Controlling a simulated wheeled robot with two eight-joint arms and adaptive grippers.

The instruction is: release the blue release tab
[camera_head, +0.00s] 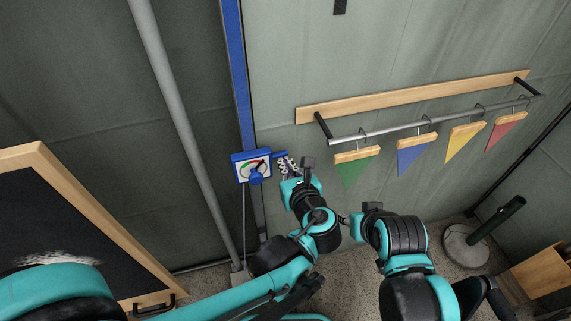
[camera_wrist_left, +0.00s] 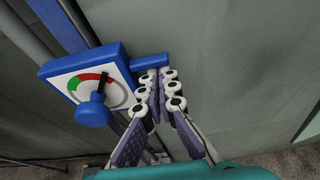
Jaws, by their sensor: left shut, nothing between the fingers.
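The blue release tab (camera_wrist_left: 151,61) is a short blue bar on the right side of a blue gauge box (camera_wrist_left: 118,55). In the head view the tab (camera_head: 281,154) sits just above my left fingertips. My left gripper (camera_wrist_left: 159,76) is shut and empty, its fingertips close under the tab. I cannot tell whether they touch it. The gauge box (camera_head: 236,160) has a white dial face with a red and green arc and a blue knob (camera_wrist_left: 92,114). My right gripper (camera_head: 343,219) is mostly hidden near my left arm.
The gauge box is on a blue post (camera_head: 238,80). A grey pole (camera_head: 170,90) stands left of it. A rail (camera_head: 440,121) with green, blue, yellow and red pennants is on the right. A wood-framed blackboard (camera_head: 75,200) stands at the left. A weighted stand (camera_head: 465,245) is at the right.

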